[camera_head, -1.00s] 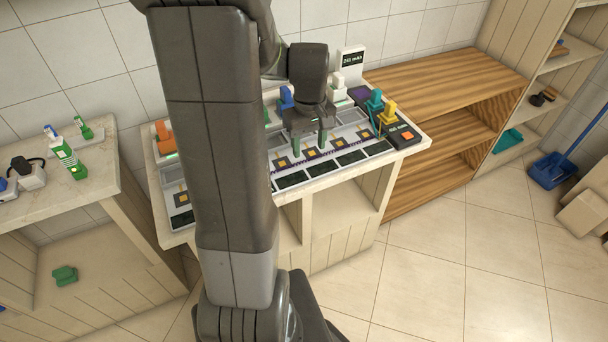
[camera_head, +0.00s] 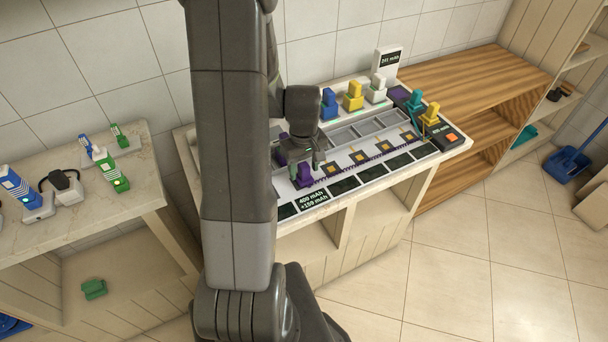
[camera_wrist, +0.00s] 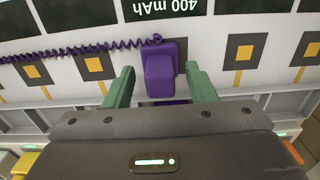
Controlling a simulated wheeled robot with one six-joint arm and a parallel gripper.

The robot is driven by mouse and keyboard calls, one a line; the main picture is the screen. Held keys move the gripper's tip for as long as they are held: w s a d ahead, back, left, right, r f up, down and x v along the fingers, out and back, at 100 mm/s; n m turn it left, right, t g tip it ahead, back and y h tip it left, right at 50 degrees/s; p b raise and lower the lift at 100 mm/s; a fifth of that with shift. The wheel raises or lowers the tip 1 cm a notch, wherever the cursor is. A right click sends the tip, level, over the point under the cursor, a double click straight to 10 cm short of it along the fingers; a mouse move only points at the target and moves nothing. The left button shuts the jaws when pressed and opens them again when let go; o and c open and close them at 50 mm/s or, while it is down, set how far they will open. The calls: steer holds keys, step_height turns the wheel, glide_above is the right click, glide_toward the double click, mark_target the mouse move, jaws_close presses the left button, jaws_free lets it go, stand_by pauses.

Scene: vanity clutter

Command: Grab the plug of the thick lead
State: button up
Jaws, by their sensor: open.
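A purple plug (camera_head: 304,177) with a coiled purple cord stands on the front row of the white board (camera_head: 330,152), by a panel reading 400 mAh. In the wrist view the purple plug (camera_wrist: 160,72) lies between my gripper's green fingers. My gripper (camera_head: 313,160) is open there, one finger on each side; I cannot tell whether they touch it. The coiled cord (camera_wrist: 85,48) runs left in that view. A black lead (camera_head: 62,180) curves over a white block on the left counter. I cannot tell for sure which lead the task calls thick.
Blue (camera_head: 329,104), yellow (camera_head: 353,95) and white (camera_head: 377,88) plugs stand along the back. Teal (camera_head: 414,103) and yellow (camera_head: 431,113) plugs stand on a dark block at the right. Green (camera_head: 103,168) and blue (camera_head: 18,188) devices stand on the left counter. My arm hides the board's left part.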

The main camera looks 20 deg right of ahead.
jaws_close()
